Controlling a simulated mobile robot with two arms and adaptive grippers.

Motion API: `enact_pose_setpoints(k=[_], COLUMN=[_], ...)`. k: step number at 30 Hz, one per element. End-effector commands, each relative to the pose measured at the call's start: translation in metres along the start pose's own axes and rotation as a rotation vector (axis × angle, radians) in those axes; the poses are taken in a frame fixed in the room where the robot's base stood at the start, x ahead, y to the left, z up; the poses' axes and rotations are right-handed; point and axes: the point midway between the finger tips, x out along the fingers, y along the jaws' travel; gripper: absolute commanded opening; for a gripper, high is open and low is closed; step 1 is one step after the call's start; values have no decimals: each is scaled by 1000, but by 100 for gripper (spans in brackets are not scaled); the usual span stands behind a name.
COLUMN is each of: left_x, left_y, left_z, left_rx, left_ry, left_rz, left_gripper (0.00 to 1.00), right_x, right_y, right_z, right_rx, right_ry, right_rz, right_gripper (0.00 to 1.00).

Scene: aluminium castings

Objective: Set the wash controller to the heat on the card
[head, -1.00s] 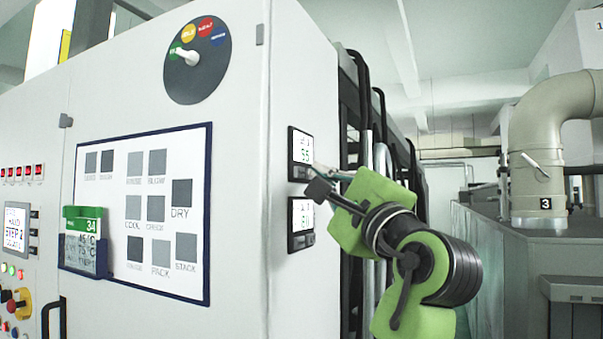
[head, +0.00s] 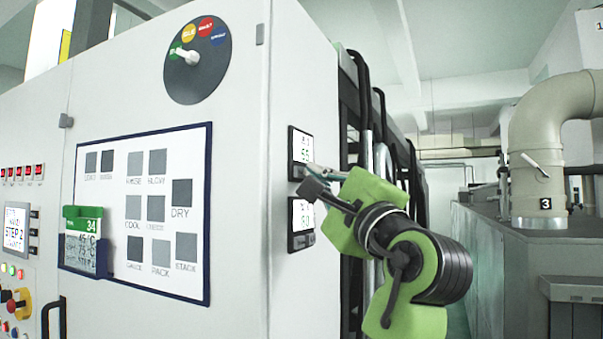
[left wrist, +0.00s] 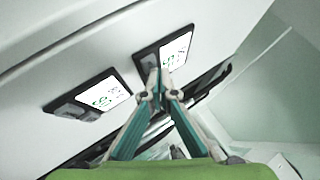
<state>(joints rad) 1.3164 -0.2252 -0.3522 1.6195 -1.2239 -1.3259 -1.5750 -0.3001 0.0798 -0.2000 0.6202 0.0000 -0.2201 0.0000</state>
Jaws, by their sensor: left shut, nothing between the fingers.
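Two small controllers are on the cabinet's side face. The upper controller (head: 302,148) shows digits that look like 55; the lower controller (head: 301,217) has digits too blurred to read surely. A green-topped card (head: 84,240) marked 34 hangs in a holder on the front, with lines that look like 45 °C and 75 °C. My left gripper (head: 309,170) is shut and empty, its tips by the lower edge of the upper controller. In the left wrist view the tips (left wrist: 153,88) overlap one controller (left wrist: 178,50); contact is unclear. The other controller (left wrist: 105,97) is left of them. My right gripper is out of view.
A blue-framed board (head: 140,270) of grey squares and a round colour dial (head: 197,60) are on the cabinet front. Dark pipes (head: 366,100) run behind the side face. A beige duct (head: 530,140) stands at right, with an open gap before it.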

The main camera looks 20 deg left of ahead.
Motion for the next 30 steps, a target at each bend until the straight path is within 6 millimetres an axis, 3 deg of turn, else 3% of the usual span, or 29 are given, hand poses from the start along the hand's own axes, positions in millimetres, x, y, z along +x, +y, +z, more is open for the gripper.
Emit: enact_pose_setpoints(k=[30], left_x=[6], left_y=[4], left_z=[4], left_rx=[0], left_ry=[0], left_rz=[0], left_gripper=[0], right_x=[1], right_y=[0], right_z=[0], right_rx=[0], right_ry=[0], right_rz=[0], right_gripper=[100])
